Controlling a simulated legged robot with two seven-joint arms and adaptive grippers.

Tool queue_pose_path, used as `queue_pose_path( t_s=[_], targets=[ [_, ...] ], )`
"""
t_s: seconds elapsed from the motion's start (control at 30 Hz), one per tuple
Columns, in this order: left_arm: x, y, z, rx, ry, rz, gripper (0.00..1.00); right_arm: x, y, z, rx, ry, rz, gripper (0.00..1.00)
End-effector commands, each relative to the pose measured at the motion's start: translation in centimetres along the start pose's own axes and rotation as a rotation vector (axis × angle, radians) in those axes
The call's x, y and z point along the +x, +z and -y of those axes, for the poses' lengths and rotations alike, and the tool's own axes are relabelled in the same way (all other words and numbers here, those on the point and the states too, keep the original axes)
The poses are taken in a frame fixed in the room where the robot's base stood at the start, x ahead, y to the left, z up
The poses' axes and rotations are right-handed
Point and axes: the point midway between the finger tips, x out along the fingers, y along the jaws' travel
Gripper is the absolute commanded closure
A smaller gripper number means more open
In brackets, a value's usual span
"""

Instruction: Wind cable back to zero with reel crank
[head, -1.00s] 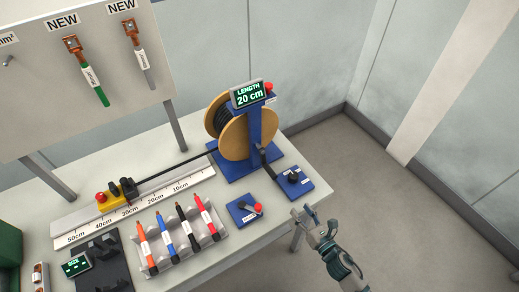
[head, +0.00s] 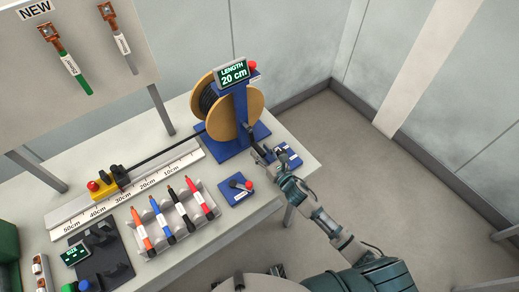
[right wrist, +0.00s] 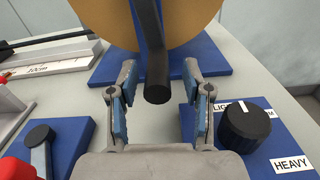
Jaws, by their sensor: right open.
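The cable reel (head: 221,121) has wooden flanges and black cable wound on it, on a blue stand. Its display (head: 232,74) reads LENGTH 20 cm. The black crank handle (right wrist: 157,92) shows in the right wrist view, between and just beyond the fingertips of my right gripper (right wrist: 156,80). That gripper is open, one finger on each side of the handle, with no clear contact. In the head view my right gripper (head: 264,156) is at the reel's front right and partly covers the crank. The black cable (head: 180,144) runs left from the reel along the ruler. My left gripper is out of view.
A black knob (right wrist: 246,125) on a blue plate labelled HEAVY stands right of my right gripper. A small lever plate (head: 236,191) with a red knob lies to the left.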

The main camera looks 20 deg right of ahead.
Motion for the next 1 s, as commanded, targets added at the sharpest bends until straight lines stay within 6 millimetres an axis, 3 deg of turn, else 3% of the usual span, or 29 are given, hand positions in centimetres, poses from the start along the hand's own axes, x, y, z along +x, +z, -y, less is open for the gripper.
queue_pose_path(
  t_s=[0.13,0.43,0.63,1.0],
  targets=[
    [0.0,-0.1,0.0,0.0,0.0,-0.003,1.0,1.2,0.1,0.0,-0.001,0.0,0.001,0.5],
    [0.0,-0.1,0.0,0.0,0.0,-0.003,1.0,1.3,0.0,0.0,0.0,0.0,0.0,0.5],
    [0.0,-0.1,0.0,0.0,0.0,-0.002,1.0,1.3,0.0,0.0,0.0,0.0,0.0,0.98],
    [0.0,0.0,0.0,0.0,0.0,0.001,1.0,1.6,0.1,0.1,-0.014,0.0,0.0,1.0]
  ],
)
